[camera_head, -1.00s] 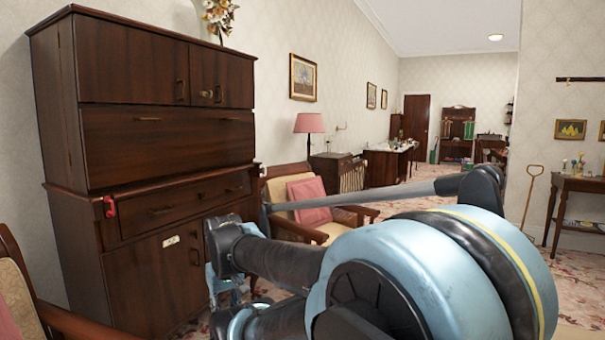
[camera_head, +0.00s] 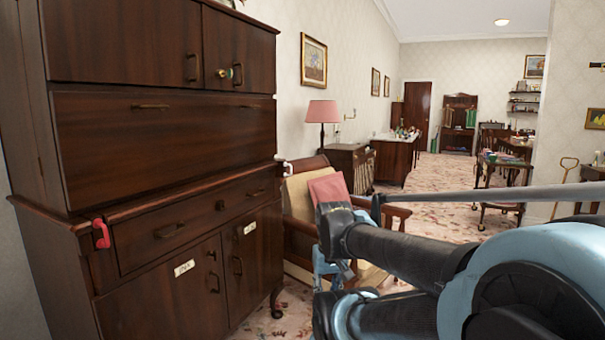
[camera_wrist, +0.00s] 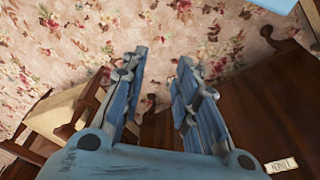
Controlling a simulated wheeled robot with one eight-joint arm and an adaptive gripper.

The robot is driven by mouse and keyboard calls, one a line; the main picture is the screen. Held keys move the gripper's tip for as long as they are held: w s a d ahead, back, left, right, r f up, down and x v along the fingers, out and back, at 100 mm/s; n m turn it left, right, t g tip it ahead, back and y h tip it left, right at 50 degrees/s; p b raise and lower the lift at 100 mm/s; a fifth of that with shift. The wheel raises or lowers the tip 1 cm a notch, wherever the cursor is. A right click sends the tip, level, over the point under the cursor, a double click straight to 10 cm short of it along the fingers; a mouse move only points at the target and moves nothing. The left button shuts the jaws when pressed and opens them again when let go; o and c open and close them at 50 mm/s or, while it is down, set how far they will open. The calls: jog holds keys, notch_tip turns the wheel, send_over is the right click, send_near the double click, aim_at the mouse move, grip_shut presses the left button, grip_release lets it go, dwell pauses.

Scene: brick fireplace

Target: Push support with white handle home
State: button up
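The support's small white handle (camera_head: 288,168) shows at the far right front edge of the dark wooden cabinet (camera_head: 165,150), level with the top of the drawer. Its bar is mostly hidden, so I cannot tell how far it stands out. A similar red handle (camera_head: 101,233) is at the cabinet's left front edge. My gripper (camera_head: 332,268) is below and to the right of the white handle, apart from it, in front of the armchair. In the wrist view my gripper (camera_wrist: 161,62) points down at the carpet with its fingers apart and nothing between them.
A wooden armchair with a pink cushion (camera_head: 327,190) stands just beyond the cabinet, behind my gripper. Cabinet doors below carry white labels (camera_head: 184,267). Floral carpet (camera_head: 440,205) is open toward the back. A pink lamp (camera_head: 322,112) stands farther off.

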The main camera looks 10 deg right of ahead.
jog(key=shift+a, duration=0.2)
jog(key=w+a+r+n+t+y, duration=0.1)
jog(key=w+a+r+n+y, duration=0.3)
jog(key=w, duration=0.6)
jog(key=w+r+m+t+y, duration=0.1)
jog(key=w+r, duration=0.6)
jog(key=w, duration=0.2)
jog(key=w+a+r+n+t+y, duration=0.1)
jog(key=w+a+r+n+y, duration=0.3)
jog(key=w, duration=0.6)
jog(key=w+d+r+t+y, duration=0.15)
jog(key=w+d, duration=0.25)
jog(key=w, duration=0.4)
jog(key=w+d+r+t, duration=0.25)
jog(key=w+d, duration=0.25)
jog(key=w, duration=0.4)
jog(key=w+d+n+t+y, duration=0.15)
jog(key=w+d+t, duration=0.25)
jog(key=w+d, duration=0.75)
jog(key=x, duration=1.7)
jog(key=shift+w+a, duration=0.25)
jog(key=shift+w, duration=0.05)
grip_shut()
